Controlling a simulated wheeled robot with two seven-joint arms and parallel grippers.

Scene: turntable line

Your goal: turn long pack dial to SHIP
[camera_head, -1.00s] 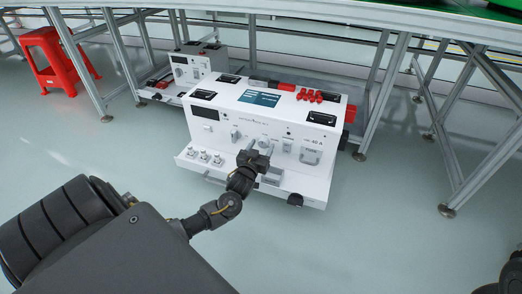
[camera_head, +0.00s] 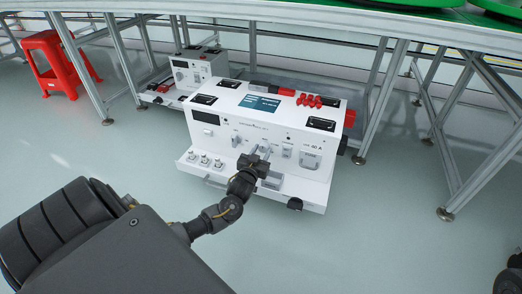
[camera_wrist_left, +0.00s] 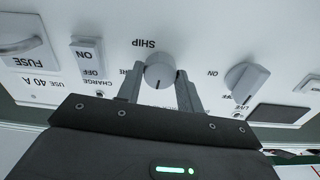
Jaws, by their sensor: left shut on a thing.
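The long white pack (camera_head: 262,125) stands on the floor, its front panel facing me. In the left wrist view, which shows the panel upside down, the round grey dial (camera_wrist_left: 159,71) has the word SHIP (camera_wrist_left: 144,43) beside it and a partly covered label ending in "ORE" on the other side. My left gripper (camera_wrist_left: 158,88) is shut on the dial, one finger on each side of it. In the head view my left gripper (camera_head: 257,158) is at the panel and hides the dial. I cannot tell the dial's exact pointing. My right gripper is not in view.
Another grey knob (camera_wrist_left: 246,80), labelled LIVE and ON, a CHARGE switch (camera_wrist_left: 88,58) and a FUSE handle (camera_wrist_left: 20,46) are on the panel. A smaller white pack (camera_head: 196,68) stands behind. A red stool (camera_head: 58,62) and table frame legs surround; the front floor is clear.

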